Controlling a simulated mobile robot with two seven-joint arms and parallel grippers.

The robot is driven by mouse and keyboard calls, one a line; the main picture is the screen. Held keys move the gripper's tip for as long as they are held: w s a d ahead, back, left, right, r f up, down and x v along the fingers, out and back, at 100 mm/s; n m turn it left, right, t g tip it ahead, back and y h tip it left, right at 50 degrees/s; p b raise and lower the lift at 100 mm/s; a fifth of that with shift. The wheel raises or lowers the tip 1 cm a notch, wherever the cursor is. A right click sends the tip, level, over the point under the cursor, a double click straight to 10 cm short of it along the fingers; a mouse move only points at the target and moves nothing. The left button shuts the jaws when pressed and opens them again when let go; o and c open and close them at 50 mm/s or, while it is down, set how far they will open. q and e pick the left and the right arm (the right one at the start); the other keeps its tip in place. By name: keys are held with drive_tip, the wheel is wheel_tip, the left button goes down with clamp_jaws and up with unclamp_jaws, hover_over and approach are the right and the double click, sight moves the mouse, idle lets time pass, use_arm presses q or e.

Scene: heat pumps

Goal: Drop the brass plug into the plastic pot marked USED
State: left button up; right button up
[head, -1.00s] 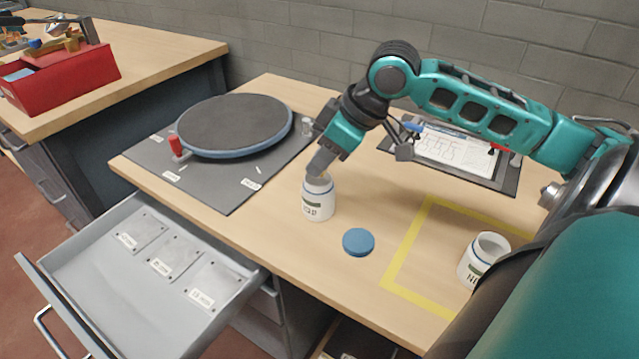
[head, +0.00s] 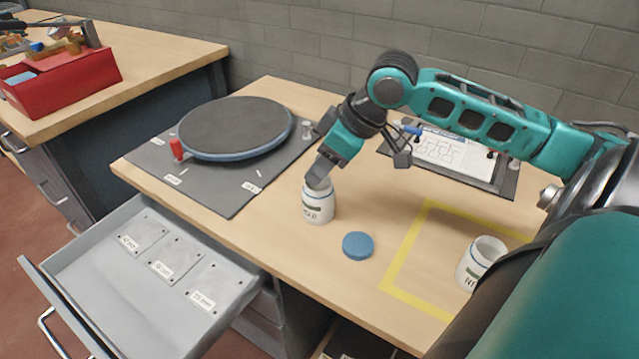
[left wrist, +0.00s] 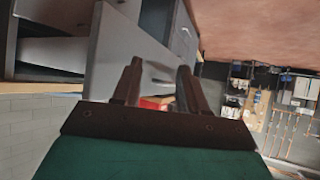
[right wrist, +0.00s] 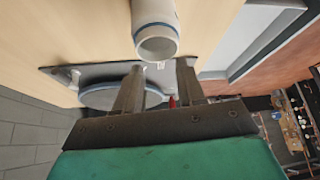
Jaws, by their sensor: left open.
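The white plastic pot with a blue band and a dark label (head: 318,207), which seems to read USED, stands upright on the wooden bench. My right gripper (head: 318,176) is at its mouth, fingers pointing down and hiding part of the rim. In the right wrist view the two fingers (right wrist: 158,72) are spread, with no plug seen between them; the pot's open mouth (right wrist: 158,45) lies just beyond the tips. I see no brass plug in any view; the pot's bottom is not clear. My left gripper (left wrist: 157,75) is open and empty, facing the drawers.
A second white pot (head: 482,262), label starting NE, stands inside yellow tape (head: 400,262), partly behind my arm. A blue lid (head: 358,245) lies between. A round turntable (head: 235,127), clipboard (head: 440,148) and open grey drawer (head: 150,270) surround the bench area.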

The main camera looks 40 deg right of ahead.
drive_tip(key=shift+o, duration=1.4)
use_arm(q)
drive_tip(key=shift+a, duration=0.1)
drive_tip(key=a+p, duration=0.1)
drive_tip(key=s+a+p, duration=0.1)
drive_tip(key=shift+y+p, duration=0.4)
use_arm(e)
drive_tip(key=v, duration=1.3)
use_arm(q)
drive_tip(key=shift+s, duration=0.15)
